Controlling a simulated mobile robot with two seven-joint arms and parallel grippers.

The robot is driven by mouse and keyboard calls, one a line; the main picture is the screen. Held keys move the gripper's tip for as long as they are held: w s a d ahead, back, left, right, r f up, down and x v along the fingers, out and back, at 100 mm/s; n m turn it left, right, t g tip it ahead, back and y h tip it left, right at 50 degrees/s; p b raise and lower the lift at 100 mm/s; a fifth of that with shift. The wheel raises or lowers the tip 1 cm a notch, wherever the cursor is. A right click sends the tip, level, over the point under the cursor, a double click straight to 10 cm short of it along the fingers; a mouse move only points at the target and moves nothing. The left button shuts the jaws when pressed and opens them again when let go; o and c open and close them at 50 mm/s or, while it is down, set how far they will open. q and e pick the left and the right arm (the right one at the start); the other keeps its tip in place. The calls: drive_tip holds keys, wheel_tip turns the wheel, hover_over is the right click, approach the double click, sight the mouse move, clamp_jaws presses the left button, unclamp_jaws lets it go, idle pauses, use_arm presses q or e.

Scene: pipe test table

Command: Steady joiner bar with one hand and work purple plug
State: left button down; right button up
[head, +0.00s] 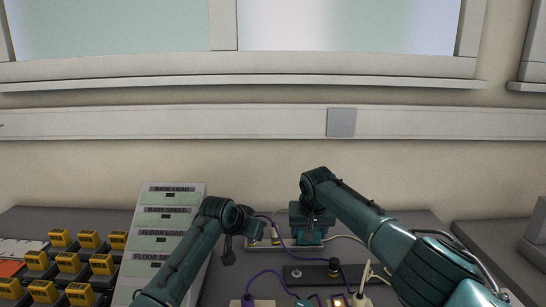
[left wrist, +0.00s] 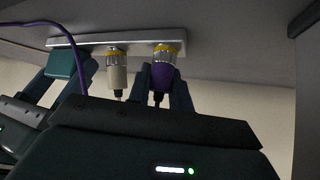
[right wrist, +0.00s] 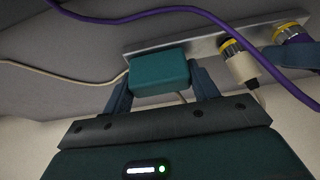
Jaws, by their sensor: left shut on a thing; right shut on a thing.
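The joiner bar is a pale strip with a teal block (right wrist: 160,72) at one end; its bare face (right wrist: 205,42) shows in the right wrist view. My right gripper (head: 308,232) is shut on the teal block. The purple plug (left wrist: 162,78) sits at a yellow-ringed metal socket on the bar, and my left gripper (head: 256,232) is shut around it. The plug also shows partly in the right wrist view (right wrist: 292,36), with a left finger over it. A cream plug (left wrist: 117,77) sits in the socket between the two grippers. The purple plug's seating depth is unclear.
A purple cable (right wrist: 195,14) crosses close in front of the right wrist camera. A pale cable (right wrist: 70,72) leads from the teal block. A dark panel (head: 312,274) and more plugs lie nearer. A labelled rack (head: 165,215) and yellow-topped bins (head: 68,265) stand left.

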drive_tip(key=shift+w+d, duration=0.1)
drive_tip(key=shift+d, duration=0.15)
idle(0.3)
use_arm(q)
drive_tip(key=shift+r, duration=0.45)
drive_tip(key=shift+d+r, duration=0.1)
drive_tip(key=shift+r, duration=1.05)
use_arm(e)
drive_tip(key=shift+a, duration=0.1)
use_arm(q)
drive_tip(key=shift+r, duration=0.1)
drive_tip(key=shift+r, duration=2.9)
use_arm(e)
drive_tip(key=o, duration=1.2)
drive_tip(key=shift+c, duration=0.2)
